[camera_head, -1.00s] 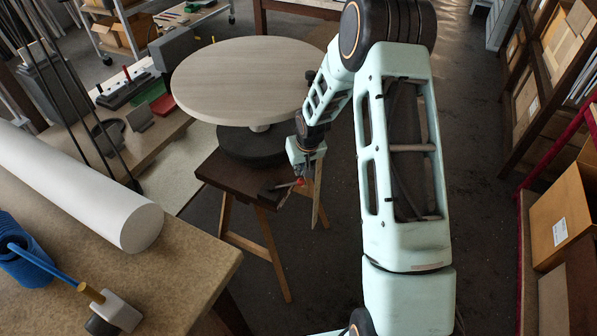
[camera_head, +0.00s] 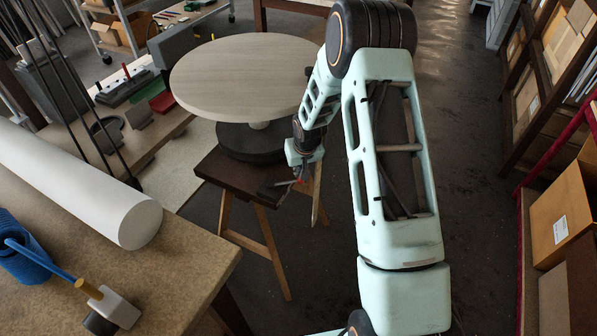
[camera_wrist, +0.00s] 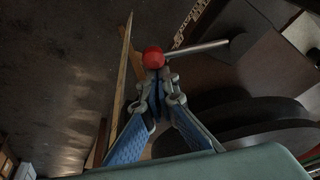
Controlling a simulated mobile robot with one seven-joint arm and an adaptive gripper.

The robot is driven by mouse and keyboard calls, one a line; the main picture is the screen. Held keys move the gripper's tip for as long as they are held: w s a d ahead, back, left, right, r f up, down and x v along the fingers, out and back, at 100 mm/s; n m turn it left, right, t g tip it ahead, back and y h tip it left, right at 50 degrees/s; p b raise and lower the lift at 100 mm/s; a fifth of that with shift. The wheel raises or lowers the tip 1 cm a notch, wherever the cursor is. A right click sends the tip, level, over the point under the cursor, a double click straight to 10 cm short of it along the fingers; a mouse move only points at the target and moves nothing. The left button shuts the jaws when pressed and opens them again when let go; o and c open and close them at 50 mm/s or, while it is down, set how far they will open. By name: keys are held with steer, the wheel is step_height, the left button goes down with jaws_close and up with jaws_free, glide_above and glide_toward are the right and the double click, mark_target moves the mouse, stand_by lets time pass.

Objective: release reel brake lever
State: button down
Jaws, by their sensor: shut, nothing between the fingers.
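The brake lever is a thin metal rod (camera_wrist: 203,48) with a red ball knob (camera_wrist: 153,57). In the head view its knob shows as a small red spot (camera_head: 300,181) beside the stool's front right corner. My gripper (camera_wrist: 160,82) is shut and empty, its fingertips right at the knob; I cannot tell whether they touch. In the head view my gripper (camera_head: 302,168) hangs at the stool's right edge and partly hides the lever. The reel has a pale round wooden top disc (camera_head: 240,75) and a dark lower disc (camera_head: 250,145).
The reel stands on a dark wooden stool (camera_head: 225,172) with splayed legs. A workbench (camera_head: 190,270) at lower left bears a white roll (camera_head: 80,185) and a blue coil (camera_head: 22,262). Shelves with cardboard boxes (camera_head: 560,215) line the right. The floor (camera_head: 480,140) between is clear.

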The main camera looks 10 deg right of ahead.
mark_target(301, 181)
steer(key=s+m+b, duration=0.1)
steer(key=m+b, duration=0.1)
steer(key=b, duration=0.1)
steer(key=shift+s+f+h, duration=0.3)
steer(key=shift+s, duration=0.1)
steer(key=s+m+h+b, duration=0.1)
steer(key=s+m+b, duration=0.1)
steer(key=shift+s+a+r+m, duration=0.1)
steer(key=shift+s+r+m, duration=0.05)
steer(key=shift+m, duration=0.25)
steer(key=shift+s+a+r+m+g+h, duration=0.15)
steer(key=shift+s+a+m+h, duration=0.15)
steer(key=shift+s+m, duration=0.5)
steer(key=shift+s+a+m+g+h, duration=0.2)
steer(key=shift+s+a+m, duration=0.1)
steer(key=shift+s+m, duration=0.45)
steer(key=shift+s+a+r+m+g+h, duration=0.1)
steer(key=shift+s+a+m+g+h, duration=0.15)
steer(key=shift+s+m, duration=0.55)
steer(key=shift+a+f, duration=0.15)
steer(key=shift+a, duration=0.05)
